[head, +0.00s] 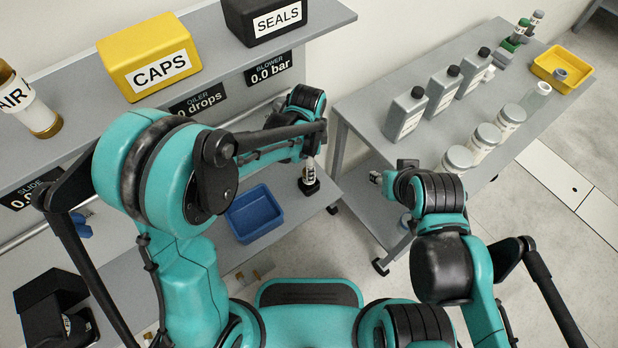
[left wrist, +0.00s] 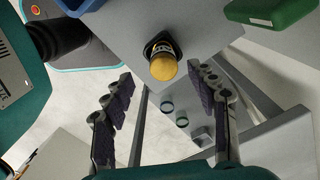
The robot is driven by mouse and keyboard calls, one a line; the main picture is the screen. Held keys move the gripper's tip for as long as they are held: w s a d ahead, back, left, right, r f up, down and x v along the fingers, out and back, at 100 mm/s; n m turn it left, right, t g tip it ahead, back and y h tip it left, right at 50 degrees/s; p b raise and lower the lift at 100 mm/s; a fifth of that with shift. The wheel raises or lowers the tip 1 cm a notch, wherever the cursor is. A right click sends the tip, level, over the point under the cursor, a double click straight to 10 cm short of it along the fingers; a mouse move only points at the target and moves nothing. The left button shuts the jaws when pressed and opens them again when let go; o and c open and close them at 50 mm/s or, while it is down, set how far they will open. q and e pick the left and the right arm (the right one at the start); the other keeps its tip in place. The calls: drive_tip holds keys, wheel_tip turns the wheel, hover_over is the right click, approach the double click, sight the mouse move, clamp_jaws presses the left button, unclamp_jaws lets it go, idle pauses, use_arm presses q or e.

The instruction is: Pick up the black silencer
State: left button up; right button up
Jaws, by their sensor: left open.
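A small upright labelled cylinder (head: 309,174) stands on a dark base near the right end of the lower grey shelf. In the left wrist view, a cylinder with a yellow-brass top (left wrist: 163,67) sits in a black square holder near the shelf edge. It appears to be the same piece and may be the silencer, but its black body is mostly hidden. My left gripper (left wrist: 161,78) is open, its fingers on either side of the cylinder in that view, with gaps on both sides. My right gripper (head: 382,179) is by the side table; its jaws are unclear.
A blue bin (head: 255,213) lies left of the cylinder on the lower shelf. The upper shelf holds a yellow CAPS bin (head: 150,57) and a black SEALS bin (head: 270,18). The side table (head: 385,95) carries several bottles, jars and a yellow tray (head: 562,68).

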use_arm(q)
drive_tip(key=f, duration=0.1)
drive_tip(key=f+b, duration=0.1)
drive_tip(key=f, duration=0.1)
drive_tip(key=f+b, duration=0.1)
drive_tip(key=f, duration=0.1)
drive_tip(key=shift+w+d+f, duration=0.1)
drive_tip(key=shift+w+d, duration=0.05)
drive_tip(key=shift+w, duration=0.15)
drive_tip(key=c, duration=1.3)
drive_tip(key=shift+r, duration=0.2)
